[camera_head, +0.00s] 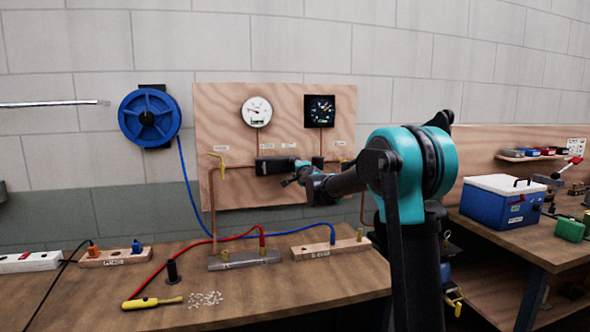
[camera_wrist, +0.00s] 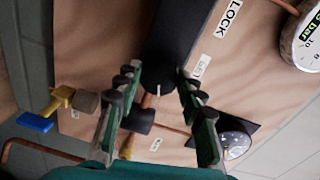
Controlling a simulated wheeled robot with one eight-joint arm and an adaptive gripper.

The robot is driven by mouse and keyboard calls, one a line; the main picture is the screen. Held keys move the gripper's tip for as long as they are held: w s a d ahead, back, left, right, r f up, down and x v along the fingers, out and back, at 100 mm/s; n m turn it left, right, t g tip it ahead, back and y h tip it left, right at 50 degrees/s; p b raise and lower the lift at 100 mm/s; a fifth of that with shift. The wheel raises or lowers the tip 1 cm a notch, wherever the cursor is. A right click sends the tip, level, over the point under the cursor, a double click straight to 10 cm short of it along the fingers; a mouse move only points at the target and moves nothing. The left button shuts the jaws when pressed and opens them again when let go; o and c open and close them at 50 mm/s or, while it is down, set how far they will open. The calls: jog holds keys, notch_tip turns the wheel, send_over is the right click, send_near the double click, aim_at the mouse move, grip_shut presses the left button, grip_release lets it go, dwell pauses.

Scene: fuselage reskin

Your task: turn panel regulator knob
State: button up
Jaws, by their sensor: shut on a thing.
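The panel regulator (camera_head: 275,165) is a black body on the copper pipe run across the plywood panel in the head view. In the wrist view its black knob (camera_wrist: 165,70), with a small white mark at its lower edge, sits between my fingers. My gripper (camera_wrist: 159,85) has one green-and-black finger on each side of the knob and is shut on it. In the head view my gripper (camera_head: 293,177) reaches the regulator from the right, and my arm hides part of the panel.
A white gauge (camera_head: 257,112) and a black square gauge (camera_head: 320,110) hang above the regulator. A yellow-handled valve (camera_head: 217,163) is to its left. A blue cooler (camera_head: 502,200) stands on the right bench.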

dwell(0.4)
jog(key=o, duration=1.2)
jog(key=shift+c, duration=0.2)
jog(key=v, duration=1.2)
jog(key=s+d+f+n+g+h, duration=0.1)
jog(key=s+d+f+n+g, duration=0.3)
jog(key=s+f, duration=0.8)
jog(key=s+d+f+n+g+h, duration=0.2)
jog(key=s+d+f+n+g, duration=0.2)
jog(key=s+d+f, duration=0.4)
jog(key=s+d+f+n+g+h, duration=0.1)
jog(key=s+d+f+n+g, duration=0.3)
jog(key=s+f, duration=1.2)
jog(key=s+d+n, duration=0.1)
jog(key=s+d, duration=0.1)
jog(key=s, duration=0.5)
jog(key=shift+s+f+g+h, duration=0.3)
jog(key=shift+s+f+h, duration=0.05)
jog(key=shift+f+h, duration=0.05)
